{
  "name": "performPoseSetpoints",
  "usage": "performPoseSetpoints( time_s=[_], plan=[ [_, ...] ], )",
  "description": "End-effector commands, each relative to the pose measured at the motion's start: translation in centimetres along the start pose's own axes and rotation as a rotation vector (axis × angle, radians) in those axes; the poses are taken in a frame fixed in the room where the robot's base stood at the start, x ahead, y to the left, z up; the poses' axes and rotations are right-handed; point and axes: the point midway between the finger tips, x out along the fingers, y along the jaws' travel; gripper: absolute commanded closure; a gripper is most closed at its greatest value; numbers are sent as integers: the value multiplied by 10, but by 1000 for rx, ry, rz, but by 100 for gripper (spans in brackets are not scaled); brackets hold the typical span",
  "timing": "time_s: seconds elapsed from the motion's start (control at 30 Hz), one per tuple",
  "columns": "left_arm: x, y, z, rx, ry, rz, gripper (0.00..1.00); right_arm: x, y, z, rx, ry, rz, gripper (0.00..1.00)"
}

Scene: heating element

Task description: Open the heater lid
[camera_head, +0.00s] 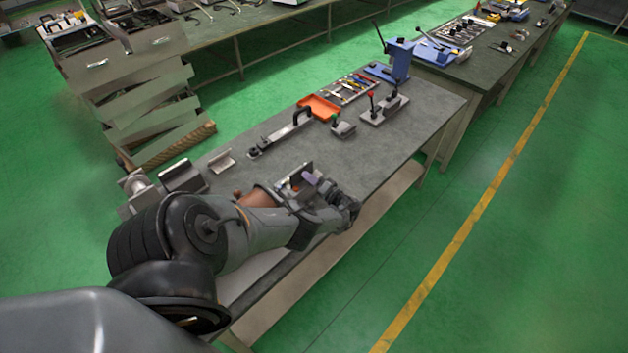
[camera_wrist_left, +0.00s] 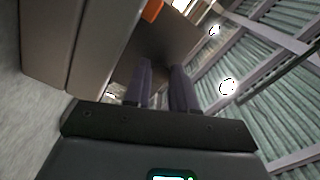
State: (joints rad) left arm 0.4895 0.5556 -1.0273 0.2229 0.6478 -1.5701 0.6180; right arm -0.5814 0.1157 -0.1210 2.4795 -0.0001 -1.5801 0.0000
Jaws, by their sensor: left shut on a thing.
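The heater (camera_head: 290,182) is a small grey metal box near the front edge of the workbench, partly covered by my left arm. A flat grey panel that looks like its lid (camera_head: 303,170) stands tilted up at its back. My left gripper (camera_head: 312,179), with dark purple fingers, reaches in beside it. In the left wrist view the two fingers of my left gripper (camera_wrist_left: 160,72) are close together against a brown-grey plate (camera_wrist_left: 170,38), which seems to be the lid. The exact contact is hard to see. My right gripper is not in view.
Metal brackets (camera_head: 182,175) stand at the left.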

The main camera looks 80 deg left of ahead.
Motion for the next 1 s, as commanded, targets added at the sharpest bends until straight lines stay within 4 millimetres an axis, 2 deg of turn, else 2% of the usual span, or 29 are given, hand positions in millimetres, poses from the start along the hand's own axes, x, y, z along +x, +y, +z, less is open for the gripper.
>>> performPoseSetpoints(
  time_s=[0.17,0.2,0.37,0.77,1.0],
  plan=[
    [1,0,0,1,-2,-2,100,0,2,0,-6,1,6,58],
    [1,0,0,1,-2,-2,72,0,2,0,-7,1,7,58],
    [1,0,0,1,-1,-1,49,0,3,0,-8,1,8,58],
    [-6,0,0,1,0,2,49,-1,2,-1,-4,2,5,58],
    [-39,0,0,1,0,3,49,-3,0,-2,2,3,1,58]
  ],
)
